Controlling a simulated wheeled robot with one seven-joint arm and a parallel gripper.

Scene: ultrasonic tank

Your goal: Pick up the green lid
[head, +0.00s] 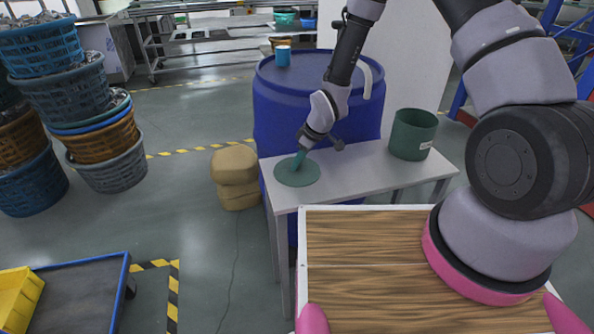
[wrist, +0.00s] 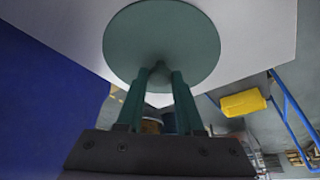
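The green lid (head: 310,177) is a flat round disc at the left end of the white table, and it appears to lie on the tabletop. In the wrist view the lid (wrist: 160,40) fills the top middle, with a small knob at its centre. My gripper (head: 300,158) points down at the lid's middle.
A green bucket (head: 412,134) stands on the right of the white table (head: 352,168). A wooden-topped surface (head: 370,265) is in front. Stacked baskets (head: 105,140) stand left.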

